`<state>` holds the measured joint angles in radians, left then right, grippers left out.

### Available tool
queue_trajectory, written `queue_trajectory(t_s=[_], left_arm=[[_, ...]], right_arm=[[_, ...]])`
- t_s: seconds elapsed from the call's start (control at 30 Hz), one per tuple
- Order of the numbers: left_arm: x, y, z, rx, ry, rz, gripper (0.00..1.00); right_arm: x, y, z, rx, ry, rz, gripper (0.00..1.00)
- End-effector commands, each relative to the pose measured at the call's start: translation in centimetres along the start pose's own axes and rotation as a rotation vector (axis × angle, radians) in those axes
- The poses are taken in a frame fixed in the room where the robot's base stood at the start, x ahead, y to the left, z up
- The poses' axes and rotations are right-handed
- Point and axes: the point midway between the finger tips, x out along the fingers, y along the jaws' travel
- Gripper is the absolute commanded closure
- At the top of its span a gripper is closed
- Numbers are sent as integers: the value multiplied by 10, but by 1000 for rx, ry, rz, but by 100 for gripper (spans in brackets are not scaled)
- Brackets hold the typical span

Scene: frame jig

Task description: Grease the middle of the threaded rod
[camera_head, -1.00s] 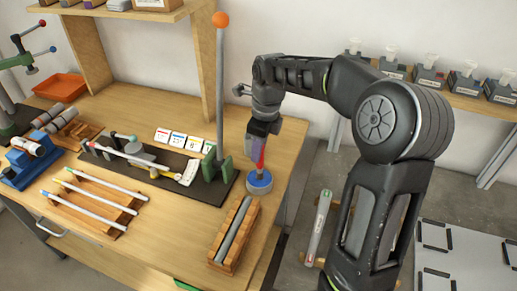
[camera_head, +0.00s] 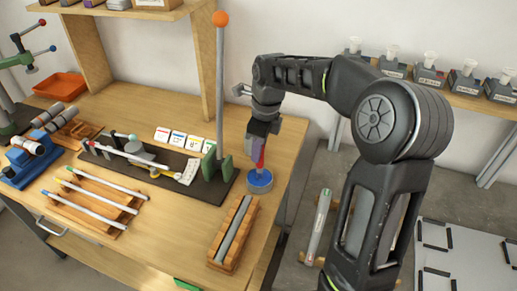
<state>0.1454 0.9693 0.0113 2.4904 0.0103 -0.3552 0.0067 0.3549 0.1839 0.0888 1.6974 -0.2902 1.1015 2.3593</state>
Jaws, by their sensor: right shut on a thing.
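A grey rod (camera_head: 235,229), which looks like the threaded rod, lies in a wooden cradle (camera_head: 218,265) near the table's front right edge. Its thread is too small to make out. A round blue tin (camera_head: 260,182) stands behind the cradle. My right gripper (camera_head: 261,139) is above the tin, pointing down, and is shut on a red-handled tool, seemingly a brush (camera_head: 260,158). The tool's lower end is at the tin's top; whether it touches the contents I cannot tell. My left gripper is not in view.
A tall upright lever with an orange knob (camera_head: 220,18) stands left of my right gripper. A dark plate with a measuring device (camera_head: 140,158) and a rack of pale rods (camera_head: 95,205) lie further left. Bare table (camera_head: 170,240) lies left of the cradle.

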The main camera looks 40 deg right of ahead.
Motion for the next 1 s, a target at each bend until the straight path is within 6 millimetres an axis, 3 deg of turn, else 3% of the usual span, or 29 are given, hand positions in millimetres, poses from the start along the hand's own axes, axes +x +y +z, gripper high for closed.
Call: queue_trajectory(t_s=[0.53,1.0], left_arm=[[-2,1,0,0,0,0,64],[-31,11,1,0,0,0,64]], right_arm=[[0,1,-1,0,3,4,100],[-40,0,5,0,1,1,100]])
